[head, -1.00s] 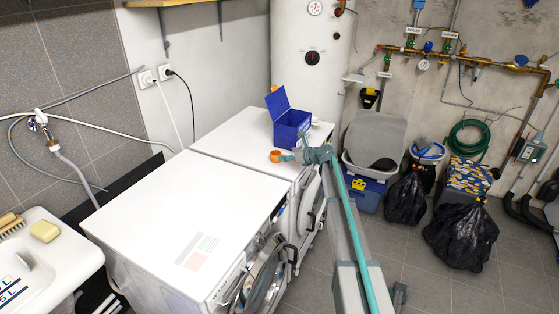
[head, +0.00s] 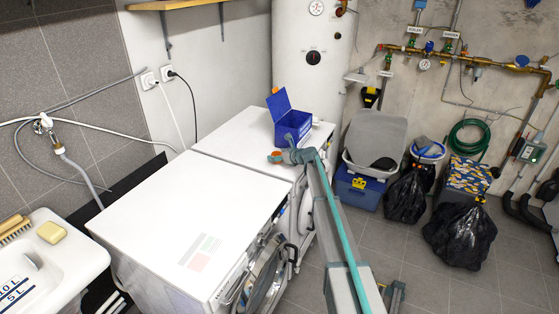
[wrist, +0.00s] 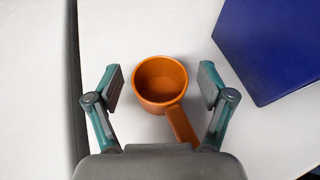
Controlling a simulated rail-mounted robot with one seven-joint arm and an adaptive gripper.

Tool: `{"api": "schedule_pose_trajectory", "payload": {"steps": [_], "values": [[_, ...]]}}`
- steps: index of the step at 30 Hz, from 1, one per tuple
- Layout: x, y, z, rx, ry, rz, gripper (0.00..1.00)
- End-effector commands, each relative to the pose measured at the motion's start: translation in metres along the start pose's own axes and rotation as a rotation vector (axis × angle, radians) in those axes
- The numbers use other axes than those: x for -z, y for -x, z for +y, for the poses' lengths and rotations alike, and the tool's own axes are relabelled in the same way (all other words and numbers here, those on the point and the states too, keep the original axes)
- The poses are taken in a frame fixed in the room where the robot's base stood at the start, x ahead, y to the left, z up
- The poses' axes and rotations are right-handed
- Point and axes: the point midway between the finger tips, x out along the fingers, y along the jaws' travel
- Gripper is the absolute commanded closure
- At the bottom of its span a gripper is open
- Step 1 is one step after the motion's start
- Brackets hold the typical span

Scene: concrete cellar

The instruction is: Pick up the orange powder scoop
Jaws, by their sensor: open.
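The orange powder scoop (wrist: 160,82) stands on the white top of the far machine, cup opening upward, its handle (wrist: 181,126) pointing toward my gripper's palm in the wrist view. My gripper (wrist: 161,86) is open, with one finger on each side of the scoop and gaps between the finger pads and the cup. In the head view my gripper (head: 274,157) is low over the far machine's front part, in front of the blue box. There the scoop is mostly hidden by the gripper; only a small patch of orange shows.
The blue box (head: 292,126) with its lid up stands close behind the scoop; it also shows in the wrist view (wrist: 272,45). The near machine's top (head: 190,205) is clear. A narrow gap separates the two machines. A white tank (head: 308,70) stands behind.

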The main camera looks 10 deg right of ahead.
Motion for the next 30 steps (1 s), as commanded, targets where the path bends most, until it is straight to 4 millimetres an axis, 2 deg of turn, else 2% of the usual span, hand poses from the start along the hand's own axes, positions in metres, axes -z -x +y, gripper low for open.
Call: {"api": "schedule_pose_trajectory", "payload": {"steps": [1, 12, 13, 23, 30], "values": [[0.0, 0.0, 0.0, 0.0, 0.0, 0.0, 0.19], [0.0, 0.0, 0.0, 0.0, 0.0, 0.0, 0.81], [0.0, 0.0, 0.0, 0.0, 0.0, 0.0, 0.84], [-0.002, 0.001, 0.0, 0.0, 0.0, 0.0, 0.84], [-0.017, 0.008, 0.0, 0.001, 0.002, -0.002, 0.84]]}}
